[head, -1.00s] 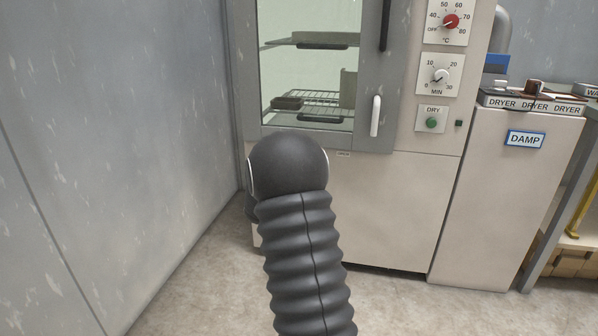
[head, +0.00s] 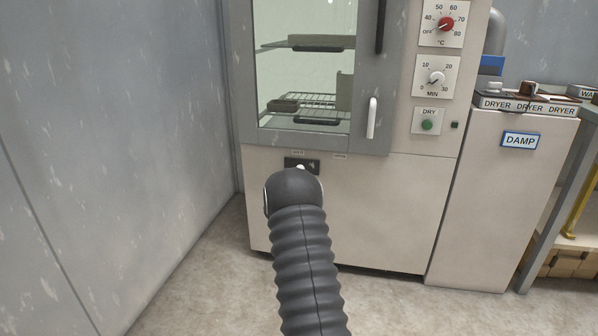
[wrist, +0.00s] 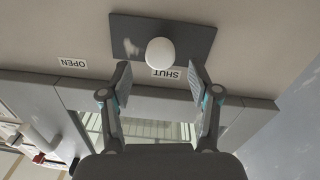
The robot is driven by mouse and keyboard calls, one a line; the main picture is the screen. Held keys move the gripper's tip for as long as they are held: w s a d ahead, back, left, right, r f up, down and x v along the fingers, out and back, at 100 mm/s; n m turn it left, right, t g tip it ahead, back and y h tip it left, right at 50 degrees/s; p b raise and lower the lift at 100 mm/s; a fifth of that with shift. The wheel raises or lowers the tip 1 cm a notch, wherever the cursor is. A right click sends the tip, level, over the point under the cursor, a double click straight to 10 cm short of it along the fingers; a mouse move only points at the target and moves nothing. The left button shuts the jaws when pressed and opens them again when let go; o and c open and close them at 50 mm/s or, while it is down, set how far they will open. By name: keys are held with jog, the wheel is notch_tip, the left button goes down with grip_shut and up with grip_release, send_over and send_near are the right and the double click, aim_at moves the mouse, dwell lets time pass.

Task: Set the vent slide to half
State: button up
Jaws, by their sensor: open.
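The vent slide is a dark plate (wrist: 190,32) with a round white knob (wrist: 160,52) on the dryer's lower front. In the wrist view, which is upside down, the plate and knob sit by the SHUT label (wrist: 167,74), with the OPEN label (wrist: 73,63) off to the left. In the head view the dark plate (head: 312,166) shows just above my arm, under the left of two small labels. My gripper (wrist: 160,67) is open, its fingers either side of the knob's line and apart from it. In the head view my arm hides the fingers.
The dryer door (head: 372,118) with its window and white handle is above the slide. A red temperature dial (head: 446,24), a timer dial (head: 437,77) and a green DRY button (head: 428,125) are at right. A grey wall (head: 100,150) stands left. A cabinet marked DAMP (head: 520,140) is right.

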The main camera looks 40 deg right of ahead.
jog(key=shift+x, duration=2.3)
grip_shut()
